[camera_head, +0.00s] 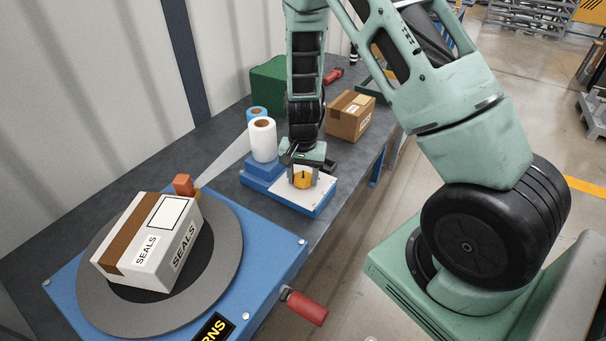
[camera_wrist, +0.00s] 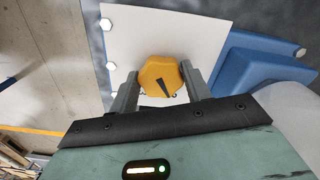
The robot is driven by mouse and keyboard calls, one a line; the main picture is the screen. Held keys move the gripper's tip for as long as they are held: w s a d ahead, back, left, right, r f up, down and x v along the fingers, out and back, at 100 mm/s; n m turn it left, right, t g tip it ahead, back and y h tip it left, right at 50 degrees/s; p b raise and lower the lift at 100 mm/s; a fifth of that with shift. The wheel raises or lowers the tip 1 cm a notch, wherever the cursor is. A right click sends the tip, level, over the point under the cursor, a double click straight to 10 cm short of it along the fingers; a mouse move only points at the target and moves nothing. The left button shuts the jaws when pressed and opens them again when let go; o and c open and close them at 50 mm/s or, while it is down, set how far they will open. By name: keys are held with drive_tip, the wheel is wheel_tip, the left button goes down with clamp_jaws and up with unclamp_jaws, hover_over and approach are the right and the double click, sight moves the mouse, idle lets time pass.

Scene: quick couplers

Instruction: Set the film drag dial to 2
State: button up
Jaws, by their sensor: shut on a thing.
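The film drag dial (camera_head: 302,180) is a small yellow-orange knob on a white plate on top of a blue box (camera_head: 318,209). In the wrist view the dial (camera_wrist: 161,75) has lobed edges and a black pointer mark directed toward the bottom of the picture, slightly right. My gripper (camera_wrist: 162,84) is shut on the dial, with one grey finger on each side of it. In the head view my gripper (camera_head: 302,176) comes down on the dial from above. The scale numbers are not readable; small marks by the dial are mostly hidden by my gripper.
A white film roll (camera_head: 263,142) stands on the blue base left of my gripper, with film stretched toward a turntable (camera_head: 101,300). A SEALS carton (camera_head: 140,235) sits on the turntable. A brown carton (camera_head: 350,117) stands behind my gripper. A red handle (camera_head: 306,308) sticks out in front.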

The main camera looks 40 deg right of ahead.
sight(303, 178)
idle(0.5)
drive_tip(key=o, duration=1)
wheel_tip(303, 178, up, 18)
drive_tip(key=shift+f, duration=0.25)
drive_tip(key=s+a+r+n+y, duration=0.1)
drive_tip(key=s+a+r+n, duration=0.1)
drive_tip(key=s+a+n, duration=0.55)
drive_tip(key=s+a+r+n, duration=0.15)
drive_tip(key=s+a, duration=0.25)
drive_tip(key=a, duration=0.7)
drive_tip(key=s+a+n, duration=0.2)
drive_tip(key=s+n, duration=0.1)
drive_tip(key=s, duration=0.1)
drive_tip(key=s+a+n, duration=0.1)
drive_tip(key=s+n, duration=0.2)
drive_tip(key=s, duration=0.1)
drive_tip(key=s+a+n, duration=0.2)
drive_tip(key=s, duration=0.2)
drive_tip(key=shift+s+a+r+n, duration=0.25)
drive_tip(key=shift+a+r+n, duration=0.05)
drive_tip(key=shift+n, duration=0.1)
